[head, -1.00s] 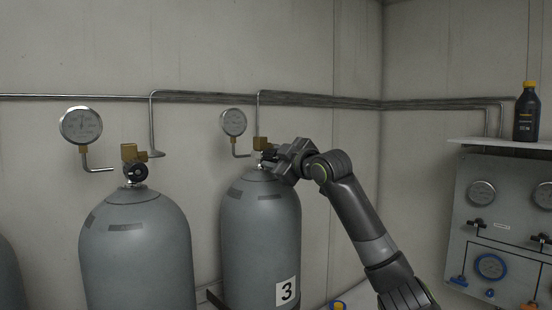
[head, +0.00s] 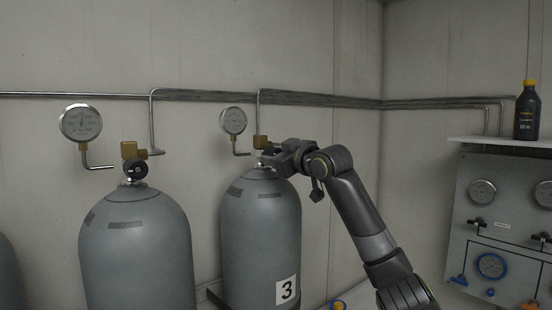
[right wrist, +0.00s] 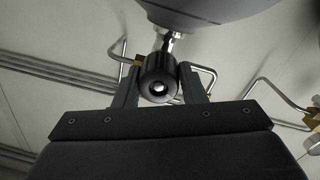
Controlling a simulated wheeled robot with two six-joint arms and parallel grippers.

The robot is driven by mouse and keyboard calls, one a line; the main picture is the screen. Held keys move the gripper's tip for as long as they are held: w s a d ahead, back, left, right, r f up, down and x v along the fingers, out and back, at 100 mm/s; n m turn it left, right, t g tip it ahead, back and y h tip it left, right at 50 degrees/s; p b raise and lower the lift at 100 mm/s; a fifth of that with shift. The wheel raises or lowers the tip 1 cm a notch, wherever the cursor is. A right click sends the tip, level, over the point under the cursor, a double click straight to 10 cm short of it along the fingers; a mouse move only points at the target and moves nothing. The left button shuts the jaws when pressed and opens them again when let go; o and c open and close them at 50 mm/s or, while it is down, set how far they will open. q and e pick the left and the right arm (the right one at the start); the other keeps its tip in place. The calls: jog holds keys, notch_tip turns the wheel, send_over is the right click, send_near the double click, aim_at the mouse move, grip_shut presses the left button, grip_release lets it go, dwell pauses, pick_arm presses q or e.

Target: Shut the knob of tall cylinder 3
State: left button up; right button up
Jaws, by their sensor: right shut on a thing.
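Tall cylinder 3 (head: 260,235) is a grey tank with a "3" label, standing against the back wall. A brass valve (head: 261,142) sits on its top. My right gripper (head: 268,159) is at this valve from the right. In the right wrist view the round black knob (right wrist: 158,78) lies between the two fingers of the right gripper (right wrist: 159,86), which are shut on its sides. In the head view the gripper hides the knob. My left gripper is in neither view.
Another grey cylinder (head: 137,245) with a brass valve and black knob stands to the left. Round gauges (head: 233,121) and thin pipes (head: 320,100) run along the wall. A control panel (head: 510,225) and a dark bottle (head: 527,112) are at the right.

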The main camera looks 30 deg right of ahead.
jog(key=m+b, duration=0.1)
jog(key=m, duration=0.3)
jog(key=shift+f, duration=0.1)
jog(key=m+b, duration=0.1)
jog(key=m, duration=0.3)
jog(key=m+b, duration=0.1)
jog(key=m, duration=0.2)
jog(key=shift+y+b, duration=0.3)
jog(key=shift+b, duration=0.1)
jog(key=m+b, duration=0.1)
jog(key=m, duration=0.2)
jog(key=shift+m+b, duration=0.4)
jog(key=m+b, duration=0.2)
jog(key=m, duration=0.1)
jog(key=shift+y, duration=0.3)
jog(key=m+b, duration=0.3)
jog(key=m, duration=0.1)
jog(key=shift+f+m, duration=0.1)
jog(key=shift+m, duration=0.3)
jog(key=m+b, duration=0.3)
jog(key=m, duration=0.1)
jog(key=shift+y, duration=0.3)
jog(key=shift+w+d+m+b, duration=0.1)
jog(key=shift+m+b, duration=1.1)
jog(key=shift+m, duration=0.4)
